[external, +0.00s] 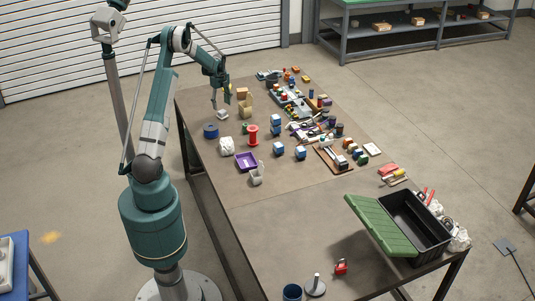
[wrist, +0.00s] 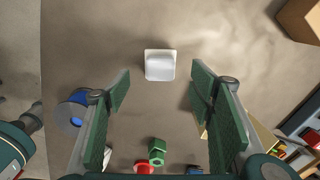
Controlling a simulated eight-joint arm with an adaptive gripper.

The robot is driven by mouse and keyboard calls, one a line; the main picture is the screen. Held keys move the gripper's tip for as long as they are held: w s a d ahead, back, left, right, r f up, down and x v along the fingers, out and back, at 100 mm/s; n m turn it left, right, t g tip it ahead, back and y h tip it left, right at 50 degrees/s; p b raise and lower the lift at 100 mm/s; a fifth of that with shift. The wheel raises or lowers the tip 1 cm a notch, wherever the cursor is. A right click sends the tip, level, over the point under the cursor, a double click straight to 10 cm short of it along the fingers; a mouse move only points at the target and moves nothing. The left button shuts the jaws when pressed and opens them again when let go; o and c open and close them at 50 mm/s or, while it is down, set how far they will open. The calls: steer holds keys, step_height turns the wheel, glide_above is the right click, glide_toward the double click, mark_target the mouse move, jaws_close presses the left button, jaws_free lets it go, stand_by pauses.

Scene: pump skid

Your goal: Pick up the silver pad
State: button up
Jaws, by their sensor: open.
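The silver pad (wrist: 160,65) is a small, pale, rounded square lying flat on the brown table top. In the wrist view it sits in the upper middle, just beyond the gap between my fingertips. In the external view it is a small pale patch (external: 222,115) near the table's far left part, below my gripper (external: 220,99). In the wrist view my gripper (wrist: 160,88) is open, its two green-padded fingers wide apart with nothing between them. The pad is apart from both fingers and nothing hides it in the wrist view.
A blue roll (external: 211,131) and cardboard boxes (external: 245,105) stand near the pad. A green hex nut piece (wrist: 157,150) lies nearer the wrist. A red spool (external: 253,135), purple tray (external: 247,162) and open toolbox (external: 418,222) are farther off. The table right around the pad is bare.

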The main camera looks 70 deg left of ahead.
mark_target(222, 111)
steer(key=shift+f, duration=0.95)
steer(key=shift+f, duration=0.15)
steer(key=shift+f, duration=2.45)
steer(key=c, duration=1)
